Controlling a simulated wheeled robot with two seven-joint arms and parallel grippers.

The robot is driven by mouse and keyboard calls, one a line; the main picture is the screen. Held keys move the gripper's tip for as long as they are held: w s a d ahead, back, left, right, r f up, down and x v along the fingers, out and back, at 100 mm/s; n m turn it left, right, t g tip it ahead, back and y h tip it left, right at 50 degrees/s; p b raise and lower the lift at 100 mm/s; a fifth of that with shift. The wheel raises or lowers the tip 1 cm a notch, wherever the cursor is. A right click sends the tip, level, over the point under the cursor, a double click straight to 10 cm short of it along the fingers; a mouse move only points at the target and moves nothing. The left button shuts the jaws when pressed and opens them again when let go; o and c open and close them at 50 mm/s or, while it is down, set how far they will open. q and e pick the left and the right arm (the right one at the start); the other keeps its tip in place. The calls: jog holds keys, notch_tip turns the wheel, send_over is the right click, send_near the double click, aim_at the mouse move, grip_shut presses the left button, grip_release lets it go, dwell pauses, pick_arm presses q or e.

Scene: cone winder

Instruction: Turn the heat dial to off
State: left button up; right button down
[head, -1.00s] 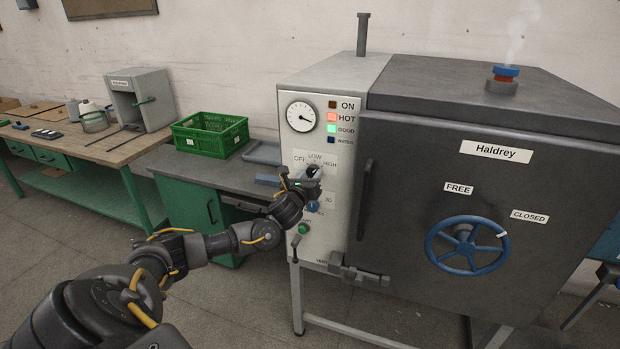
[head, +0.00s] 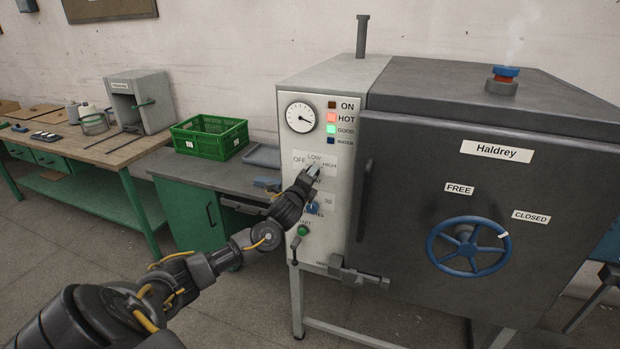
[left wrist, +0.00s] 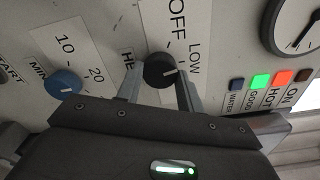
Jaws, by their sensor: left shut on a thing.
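The heat dial (left wrist: 157,68) is a black round knob with a white pointer line, seen in the left wrist view. Its line points roughly toward the LOW mark; OFF stands further round the white label plate (left wrist: 172,20). My left gripper (left wrist: 158,80) is shut on the dial, one finger on each side. In the head view my left gripper (head: 312,171) reaches the control panel (head: 342,215) just below the LOW lettering and hides most of the dial. My right gripper is not in view.
A blue timer knob (left wrist: 64,84) sits close beside the heat dial. Below it on the panel is a green start button (head: 303,230). A pressure gauge (head: 300,117) and lamps are above; HOT and GOOD are lit. The steamer door (head: 455,270) with a blue handwheel (head: 467,247) is to the right.

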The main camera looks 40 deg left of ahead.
pick_arm(q)
jog(key=shift+n+p, duration=0.45)
jog(key=shift+n, duration=4.45)
jog(key=o, duration=1)
jog(key=b+v, duration=0.3)
jog(key=v, duration=0.7)
jog(key=shift+s+b, duration=0.4)
jog(key=shift+d, duration=0.15)
